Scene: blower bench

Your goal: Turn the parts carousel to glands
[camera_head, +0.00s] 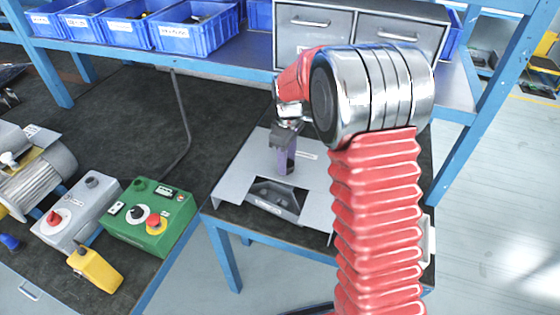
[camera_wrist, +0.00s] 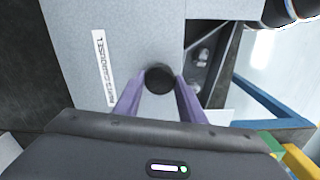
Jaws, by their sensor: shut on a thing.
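The parts carousel (camera_head: 235,170) is a flat grey cover on the right part of the bench, with a white label strip. It also shows in the wrist view (camera_wrist: 145,30), where the strip seems to read "carousel". A dark round knob (camera_wrist: 160,78) stands on the cover. My gripper (camera_head: 287,168) points down at the cover, its purple fingers shut on the knob from both sides. A cut-out window (camera_head: 275,198) shows in front of the knob. In the wrist view the window (camera_wrist: 202,62) shows small metallic parts; I cannot tell their kind.
A green control box (camera_head: 150,215) with a red and yellow button and a grey switch box (camera_head: 78,212) stand to the left. Blue bins (camera_head: 195,38) and grey drawers (camera_head: 360,30) line the shelf behind my arm.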

